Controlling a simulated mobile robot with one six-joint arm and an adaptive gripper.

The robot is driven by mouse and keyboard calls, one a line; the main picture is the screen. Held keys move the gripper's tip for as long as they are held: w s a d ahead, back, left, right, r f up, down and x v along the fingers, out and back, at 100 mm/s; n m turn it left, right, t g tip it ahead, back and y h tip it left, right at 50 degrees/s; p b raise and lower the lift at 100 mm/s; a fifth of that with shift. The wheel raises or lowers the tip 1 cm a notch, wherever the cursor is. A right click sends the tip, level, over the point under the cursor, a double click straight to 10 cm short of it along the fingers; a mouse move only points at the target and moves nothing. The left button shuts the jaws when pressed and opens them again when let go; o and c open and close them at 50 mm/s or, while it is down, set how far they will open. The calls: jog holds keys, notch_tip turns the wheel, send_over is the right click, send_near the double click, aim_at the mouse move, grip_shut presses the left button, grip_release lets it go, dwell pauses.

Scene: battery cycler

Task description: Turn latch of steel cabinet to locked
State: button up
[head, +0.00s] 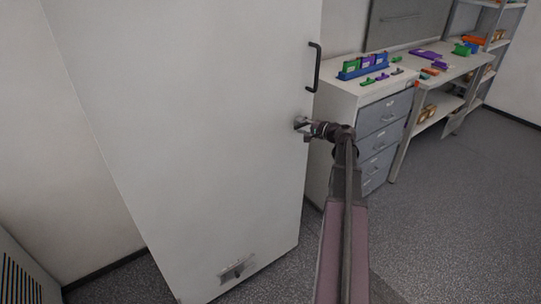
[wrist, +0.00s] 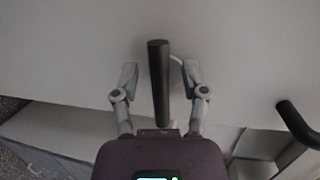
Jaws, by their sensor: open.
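The steel cabinet (head: 190,130) is a tall pale box filling the left and middle of the head view. Its door surface also fills the top of the wrist view (wrist: 60,50). My gripper (head: 301,123) is at the cabinet's right edge, below the black handle. In the wrist view my gripper (wrist: 158,78) is open, with one finger on each side of a dark upright bar, apparently the latch (wrist: 158,80). Gaps show between the bar and both fingers. In the head view the latch is hidden or too small to tell from my gripper.
The black door handle (head: 315,67) stands out just above my gripper; it also shows in the wrist view (wrist: 297,124). A grey drawer unit (head: 384,112) stands close right of the cabinet, with a blue rack (head: 362,67) on top. The floor (head: 450,210) at right is clear.

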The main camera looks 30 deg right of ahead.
jog(key=shift+m, duration=0.3)
jog(key=m+y+b, duration=0.1)
jog(key=m, duration=0.1)
jog(key=shift+m+t, duration=0.3)
jog(key=shift+m, duration=0.1)
jog(key=m+b, duration=0.1)
jog(key=m, duration=0.1)
jog(key=m+t+y+b, duration=0.1)
jog(key=m, duration=0.1)
jog(key=shift+d+r, duration=0.15)
jog(key=shift+r, duration=0.05)
jog(key=v, duration=1.4)
jog(key=w+a+f+n+g+p, duration=0.1)
jog(key=w+a+f+n+g, duration=0.1)
jog(key=a, duration=0.9)
jog(key=w+a+f+n+g+p, duration=0.1)
jog(key=a+f+n+g, duration=0.4)
jog(key=a, duration=0.6)
jog(key=w+a+f+n+g+y+p, duration=0.1)
jog(key=w+a+f+n+g, duration=0.2)
jog(key=a+g, duration=0.3)
jog(key=shift+a+f+n+g, duration=0.4)
jog(key=shift+a+n, duration=0.3)
jog(key=shift+a, duration=1.95)
jog(key=shift+w, duration=0.15)
jog(key=shift+c, duration=0.2)
